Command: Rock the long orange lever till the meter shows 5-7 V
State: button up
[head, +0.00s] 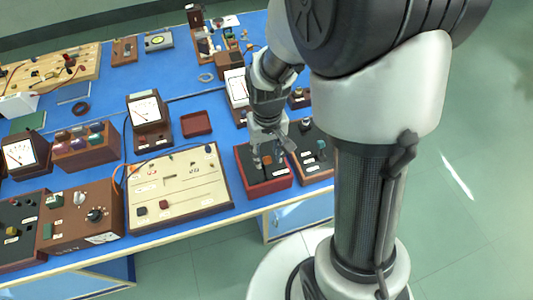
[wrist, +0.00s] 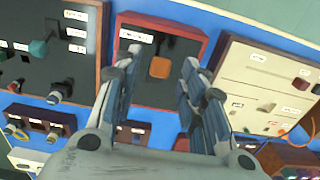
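The orange lever cap (wrist: 160,67) stands on the dark top of a red-rimmed box (wrist: 200,38) in the wrist view. The box also shows in the head view (head: 287,183), with a small orange part (head: 267,160) under my gripper. My gripper (wrist: 157,72) is open and empty, one finger on each side of the orange cap in the picture. I cannot tell whether either finger touches it. Meters with white dials stand at the middle (head: 146,111), at the left (head: 20,154) and partly behind my arm (head: 238,84). Their readings are too small to make out.
A cream panel board (head: 190,173) lies left of the red-rimmed box, and a dark box with a green knob (head: 320,147) stands close on its right. Bare blue bench (head: 185,75) shows farther back.

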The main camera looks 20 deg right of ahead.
jog(key=shift+f, duration=0.45)
grip_shut()
dwell(0.6)
